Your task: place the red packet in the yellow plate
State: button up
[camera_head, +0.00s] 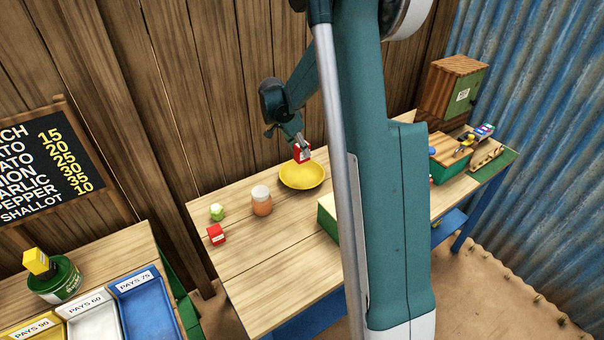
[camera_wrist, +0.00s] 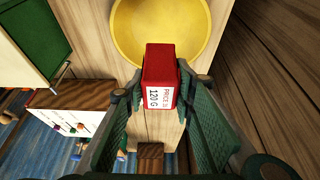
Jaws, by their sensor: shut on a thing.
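The red packet (camera_wrist: 160,72) has a white label reading 120 G and is held between the two fingers of my gripper (camera_wrist: 157,92). In the head view the packet (camera_head: 303,154) is above the back left part of the yellow plate (camera_head: 309,184). My gripper also shows in the head view (camera_head: 304,146), pointing down over the plate. In the wrist view the plate (camera_wrist: 140,30) shows behind the packet. I cannot tell how large the gap is between packet and plate.
An orange jar (camera_head: 261,204) stands left of the plate. My arm hides the table's middle. The plank wall (camera_head: 215,95) is close behind.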

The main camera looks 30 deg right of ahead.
aim_at(296, 157)
jog(key=shift+f, duration=0.1)
jog(key=shift+f, duration=3)
jog(key=shift+f+b, duration=0.4)
jog(key=shift+f, duration=1.5)
jog(key=shift+f, duration=0.2)
jog(key=o, duration=0.9)
jog(key=shift+r, duration=0.2)
jog(key=p+v, duration=0.1)
jog(key=v, duration=1.1)
jog(key=shift+a, duration=0.1)
